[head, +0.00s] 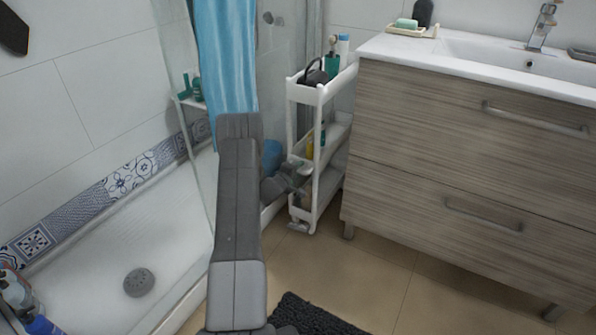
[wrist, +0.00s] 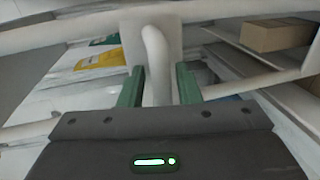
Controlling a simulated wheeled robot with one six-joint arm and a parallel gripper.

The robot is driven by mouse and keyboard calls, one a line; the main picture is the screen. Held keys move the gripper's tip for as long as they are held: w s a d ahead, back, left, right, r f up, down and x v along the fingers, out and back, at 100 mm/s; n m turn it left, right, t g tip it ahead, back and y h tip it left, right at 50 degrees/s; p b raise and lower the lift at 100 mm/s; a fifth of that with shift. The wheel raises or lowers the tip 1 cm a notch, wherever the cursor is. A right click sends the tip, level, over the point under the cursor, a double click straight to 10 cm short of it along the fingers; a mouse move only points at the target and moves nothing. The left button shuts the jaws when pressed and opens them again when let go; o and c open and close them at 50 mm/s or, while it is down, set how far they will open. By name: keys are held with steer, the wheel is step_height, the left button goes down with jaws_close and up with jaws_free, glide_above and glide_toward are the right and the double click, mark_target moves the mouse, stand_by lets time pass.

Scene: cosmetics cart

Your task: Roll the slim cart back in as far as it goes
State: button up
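The slim white cart (head: 317,95) stands upright in the gap between the shower glass and the vanity. Its front end sticks out a little past the vanity's near left edge. My gripper (head: 303,170) is at the cart's front end, at about middle-tier height. In the wrist view, the two green fingers (wrist: 159,88) stand on either side of a white upright handle (wrist: 156,60) of the cart and appear shut on it. The contact itself is hard to see. The cart's lower rear part is hidden behind the vanity.
The wood-grain vanity (head: 440,130) borders the cart on the right. The shower tray (head: 110,265) and blue curtain (head: 228,60) are on the left. Bottles and a dark round item (head: 314,75) stand on the cart's top. A dark mat (head: 310,315) lies on the floor in front.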

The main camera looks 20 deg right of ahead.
steer(key=shift+d+r, duration=0.1)
steer(key=shift+r, duration=0.15)
steer(key=p+v, duration=0.3)
steer(key=v, duration=1.1)
steer(key=shift+f, duration=0.25)
steer(key=b+x, duration=0.3)
steer(key=x, duration=1)
steer(key=shift+w+d+f, duration=0.15)
steer(key=shift+w+d, duration=0.1)
steer(key=shift+w, duration=0.05)
steer(key=shift+s+a, duration=0.1)
